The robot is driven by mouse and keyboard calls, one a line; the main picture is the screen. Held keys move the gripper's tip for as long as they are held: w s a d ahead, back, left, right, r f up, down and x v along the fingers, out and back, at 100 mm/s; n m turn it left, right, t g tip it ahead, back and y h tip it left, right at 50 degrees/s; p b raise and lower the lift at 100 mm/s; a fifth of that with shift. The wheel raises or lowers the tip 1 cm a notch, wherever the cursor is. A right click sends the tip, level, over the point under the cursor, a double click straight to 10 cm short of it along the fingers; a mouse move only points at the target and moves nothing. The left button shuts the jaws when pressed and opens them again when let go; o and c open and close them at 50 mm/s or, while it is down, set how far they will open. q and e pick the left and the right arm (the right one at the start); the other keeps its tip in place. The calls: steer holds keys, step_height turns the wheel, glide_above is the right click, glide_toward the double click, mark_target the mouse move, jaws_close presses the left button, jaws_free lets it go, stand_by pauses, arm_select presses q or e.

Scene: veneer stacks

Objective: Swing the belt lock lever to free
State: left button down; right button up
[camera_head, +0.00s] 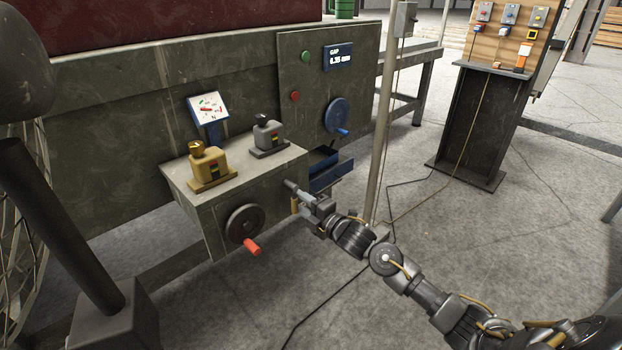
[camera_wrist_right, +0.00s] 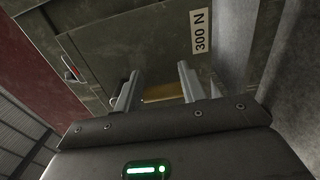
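My right gripper (camera_head: 290,186) reaches in from the right to the right-hand side of the grey machine box (camera_head: 213,222). In the wrist view its two fingers stand apart (camera_wrist_right: 159,72). A brass-yellow bar (camera_wrist_right: 172,91) shows between them, and I cannot tell whether it touches either finger. A small yellowish piece (camera_head: 294,205) shows just below the gripper in the head view. It may be the belt lock lever, but most of it is hidden. A "300 N" label (camera_wrist_right: 200,32) is on the surface beyond. My left gripper is not in view.
The box carries a handwheel (camera_head: 245,223) with a red handle, a brass block (camera_head: 208,165), a grey block (camera_head: 268,137) and a dial (camera_head: 208,108). A blue handwheel (camera_head: 338,116) and an open blue drawer (camera_head: 328,172) are behind. A thin post (camera_head: 382,130) stands near my arm.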

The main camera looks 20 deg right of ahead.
steer(key=p+v, duration=0.3)
steer(key=v, duration=0.4)
stand_by(0.6)
